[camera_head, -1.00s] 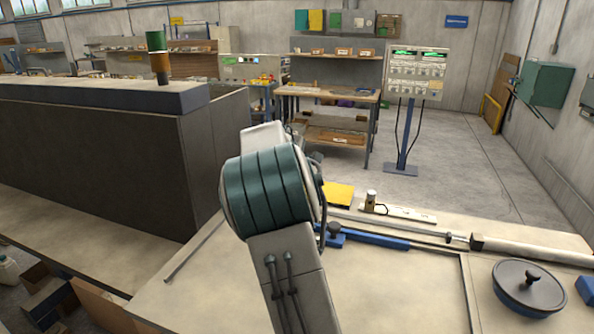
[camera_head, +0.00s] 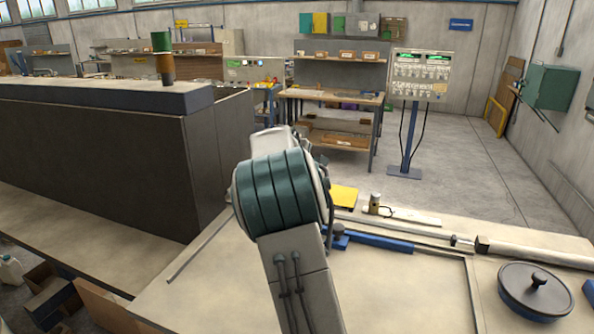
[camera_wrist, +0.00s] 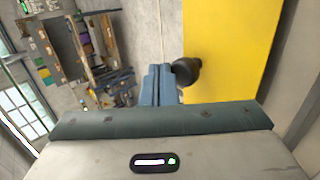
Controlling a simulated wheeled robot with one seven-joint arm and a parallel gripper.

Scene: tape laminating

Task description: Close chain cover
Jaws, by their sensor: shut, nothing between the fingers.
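A flat yellow panel (camera_head: 343,196), which looks like the chain cover, shows just right of my arm in the head view. In the wrist view the yellow panel (camera_wrist: 226,45) fills much of the right side, with a dark round knob (camera_wrist: 188,70) at its left edge. My gripper (camera_wrist: 159,72) is shut and empty, its blue-grey fingers beside the knob. I cannot tell whether they touch it. In the head view my arm hides the gripper and part of the panel's surroundings.
A beige machine top (camera_head: 400,285) spreads below, with a blue bar (camera_head: 380,242), a metal rod (camera_head: 535,253) and a round dark lid (camera_head: 535,292) to the right. A dark-walled block (camera_head: 95,150) stands left. Open floor lies beyond.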

